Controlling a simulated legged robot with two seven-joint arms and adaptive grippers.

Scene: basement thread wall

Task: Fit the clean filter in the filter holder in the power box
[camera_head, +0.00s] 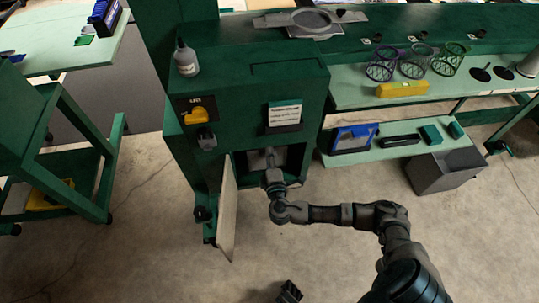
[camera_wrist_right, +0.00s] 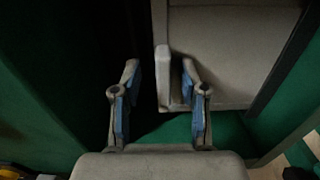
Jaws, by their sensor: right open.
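The power box (camera_head: 262,95) is a green cabinet with an opening low in its front. Its pale door (camera_head: 228,210) stands open to the left. My right gripper (camera_head: 270,160) reaches into this opening. In the wrist view my right gripper (camera_wrist_right: 160,95) is open, with blue pads on its fingers. A pale upright tab (camera_wrist_right: 163,75) stands between and just beyond the fingertips; I cannot tell if they touch. A flat grey panel (camera_wrist_right: 225,50) is beside the tab at the upper right. I cannot tell if this panel is the clean filter or part of the holder.
A yellow switch (camera_head: 197,116) and a white label (camera_head: 285,115) are on the cabinet front. A bottle (camera_head: 186,60) stands on top. Right shelves hold wire baskets (camera_head: 412,62), a yellow box (camera_head: 402,89) and a blue frame (camera_head: 353,138). A grey bin (camera_head: 444,171) stands on the floor.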

